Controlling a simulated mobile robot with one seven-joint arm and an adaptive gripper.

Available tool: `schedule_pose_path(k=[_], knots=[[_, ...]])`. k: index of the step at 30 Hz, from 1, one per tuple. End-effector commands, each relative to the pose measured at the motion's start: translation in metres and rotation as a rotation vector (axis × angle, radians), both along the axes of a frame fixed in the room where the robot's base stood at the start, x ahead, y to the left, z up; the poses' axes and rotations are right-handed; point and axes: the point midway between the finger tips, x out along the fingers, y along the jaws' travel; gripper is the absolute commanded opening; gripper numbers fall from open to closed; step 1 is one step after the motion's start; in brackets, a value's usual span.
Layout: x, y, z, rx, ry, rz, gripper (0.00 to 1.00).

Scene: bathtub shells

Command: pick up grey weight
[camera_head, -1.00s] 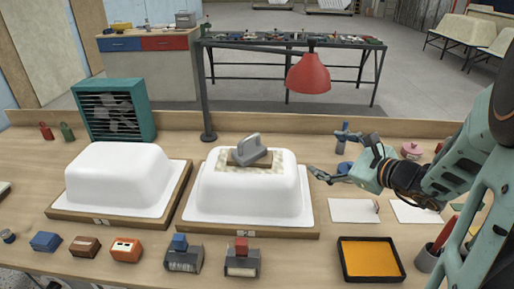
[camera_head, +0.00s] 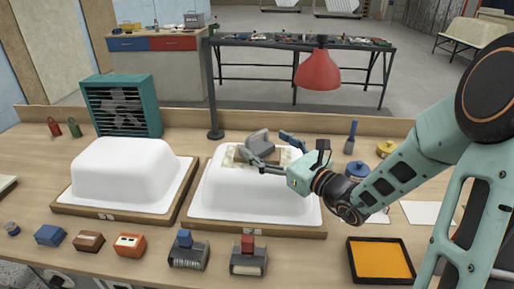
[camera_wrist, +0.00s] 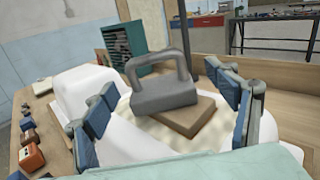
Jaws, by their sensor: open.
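The grey weight (camera_head: 260,143) has a block base and a loop handle. It sits on a brown block on a pale patch on top of the right white tub shell (camera_head: 257,200). In the wrist view the weight (camera_wrist: 165,95) stands upright, with the brown block (camera_wrist: 185,117) under it. My gripper (camera_head: 272,148) is open, its fingers spread to either side of the weight. In the wrist view the blue-padded fingers of my gripper (camera_wrist: 165,112) flank the weight with a gap on each side. It holds nothing.
A second white shell (camera_head: 122,172) stands to the left. A red lamp (camera_head: 318,70) hangs behind the weight, and a teal fan heater (camera_head: 124,105) stands at the back left. An orange tray (camera_head: 380,260) lies at the front right.

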Motion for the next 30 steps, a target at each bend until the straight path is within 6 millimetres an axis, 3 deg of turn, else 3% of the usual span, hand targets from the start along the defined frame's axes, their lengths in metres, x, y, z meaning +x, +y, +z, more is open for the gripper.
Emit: schedule_pose_path(k=[7, 17, 30], knots=[[0.024, 0.028, -0.003, 0.001, -0.001, 0.003, 0.79], [0.030, 0.032, -0.004, -0.001, 0.000, 0.001, 0.79], [0.030, 0.032, -0.003, -0.001, 0.000, 0.001, 0.31]])
